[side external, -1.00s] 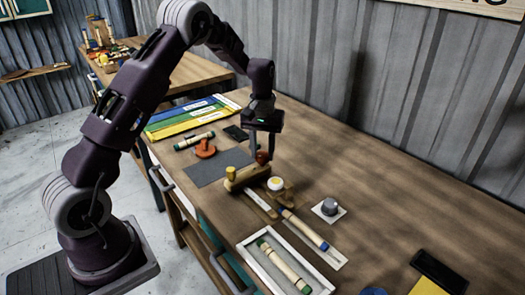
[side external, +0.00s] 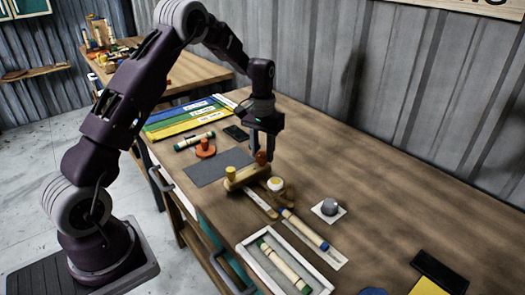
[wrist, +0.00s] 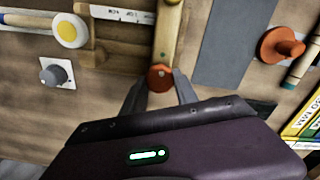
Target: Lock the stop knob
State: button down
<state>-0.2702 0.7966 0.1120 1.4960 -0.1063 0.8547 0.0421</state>
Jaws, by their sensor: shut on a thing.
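A wooden bending fixture (side external: 247,177) lies on the bench, with a yellow knob (side external: 231,173) at its left end and a red-brown knob (side external: 261,157) at its other end. I cannot tell from any label which knob is the stop knob. My gripper (side external: 263,152) points down at the red-brown knob. In the wrist view my gripper (wrist: 160,88) has one finger on each side of the red-brown knob (wrist: 160,77), shut on it. The fingers partly hide the knob's sides.
A grey knob on a white plate (side external: 329,207) stands to the right. A round white-and-yellow piece (side external: 275,184) is close to the fixture. An orange knob (side external: 205,149) is at the left. A white tray (side external: 246,249) holds a rattan piece in front.

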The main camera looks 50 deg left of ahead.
aim_at(262, 154)
jog(key=c, duration=0.9)
grip_release()
jog(key=shift+c, duration=0.2)
notch_tip(262, 154, up, 7)
jog(key=shift+r, duration=0.1)
jog(key=s+d+r+m+t, duration=0.2)
jog(key=s+d+r+t, duration=0.1)
jog(key=s+d+r, duration=0.8)
jog(key=s+d+r+m+t, duration=0.1)
jog(key=s+d, duration=0.1)
jog(key=s, duration=0.8)
jog(key=s+d+m+t, duration=0.1)
jog(key=s+d, duration=0.1)
jog(key=s, duration=0.7)
jog(key=shift+s+d+r+t, duration=0.3)
jog(key=shift+s+r, duration=0.05)
